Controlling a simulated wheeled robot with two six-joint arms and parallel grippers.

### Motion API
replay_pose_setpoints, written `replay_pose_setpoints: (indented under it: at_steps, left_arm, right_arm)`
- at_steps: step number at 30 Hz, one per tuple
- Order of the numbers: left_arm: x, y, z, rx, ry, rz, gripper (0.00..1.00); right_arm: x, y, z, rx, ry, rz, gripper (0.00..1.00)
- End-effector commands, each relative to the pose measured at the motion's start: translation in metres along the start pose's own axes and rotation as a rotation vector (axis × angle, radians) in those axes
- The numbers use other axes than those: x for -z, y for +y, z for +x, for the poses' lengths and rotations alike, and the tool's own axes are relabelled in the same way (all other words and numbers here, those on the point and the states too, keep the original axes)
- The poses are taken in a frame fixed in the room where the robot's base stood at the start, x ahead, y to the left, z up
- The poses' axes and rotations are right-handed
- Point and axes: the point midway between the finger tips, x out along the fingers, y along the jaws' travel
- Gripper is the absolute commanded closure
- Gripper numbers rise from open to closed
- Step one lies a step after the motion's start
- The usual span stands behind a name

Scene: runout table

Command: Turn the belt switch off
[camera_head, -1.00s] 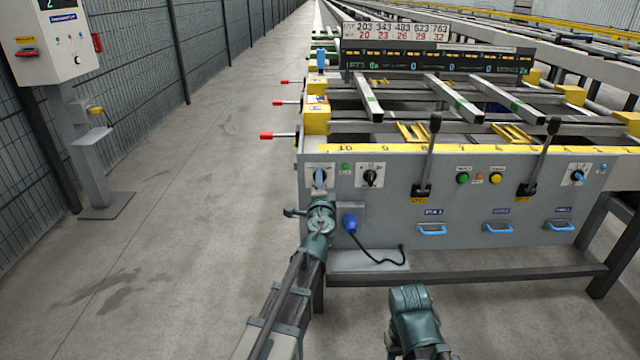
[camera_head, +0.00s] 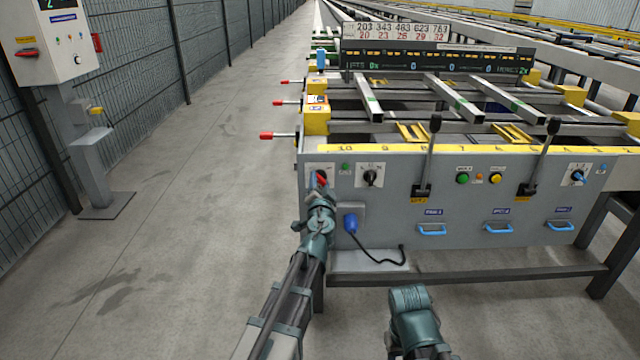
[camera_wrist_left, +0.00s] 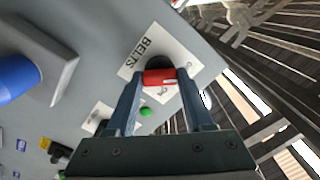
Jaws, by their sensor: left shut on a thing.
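The belt switch (camera_wrist_left: 160,77) is a red handle on a dark round base, on a white plate marked BELTS (camera_wrist_left: 183,50). In the left wrist view it sits between the fingertips of my left gripper (camera_wrist_left: 161,79), which is shut on it. In the head view my left gripper (camera_head: 318,188) is at the upper left of the grey panel (camera_head: 400,195), with a bit of the red handle (camera_head: 321,178) showing. The fingers partly cover the plate, so the mark the handle points to is hard to read. Of my right arm only a teal link shows, low in the middle; its gripper is not seen.
Right of the switch are a green lamp (camera_head: 345,166) and a black rotary knob (camera_head: 370,176). A blue plug (camera_head: 350,223) with a cable is below. Two black levers (camera_head: 427,160) (camera_head: 543,160) stand along the panel.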

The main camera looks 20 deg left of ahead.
Motion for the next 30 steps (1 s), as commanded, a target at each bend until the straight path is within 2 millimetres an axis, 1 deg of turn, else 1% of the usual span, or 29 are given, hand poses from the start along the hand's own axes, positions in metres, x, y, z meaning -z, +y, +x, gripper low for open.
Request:
replay_pose_setpoints:
  at_steps: [16, 17, 21, 22, 30]
  left_arm:
    - [-0.0007, 0.0002, -0.0018, -0.001, -0.001, -0.027, 1.00]
    - [-0.0007, 0.0002, -0.0018, 0.000, -0.001, -0.027, 0.44]
    - [-0.0005, 0.0002, -0.0014, 0.000, 0.000, -0.025, 0.19]
    - [-0.0004, 0.0002, -0.0013, 0.000, 0.000, -0.025, 0.18]
    - [-0.0002, 0.0001, -0.0009, 0.000, 0.000, -0.023, 0.18]
  right_arm:
    - [0.0000, -0.0001, 0.0005, 0.000, 0.000, 0.000, 0.50]
    - [0.0000, -0.0001, 0.0005, 0.000, 0.000, 0.000, 0.50]
    - [0.0000, 0.0000, 0.0004, 0.000, 0.000, 0.000, 0.50]
    - [0.0000, 0.0000, 0.0004, 0.000, 0.000, 0.000, 0.50]
    - [0.0000, 0.0000, 0.0002, 0.000, 0.000, 0.000, 0.50]
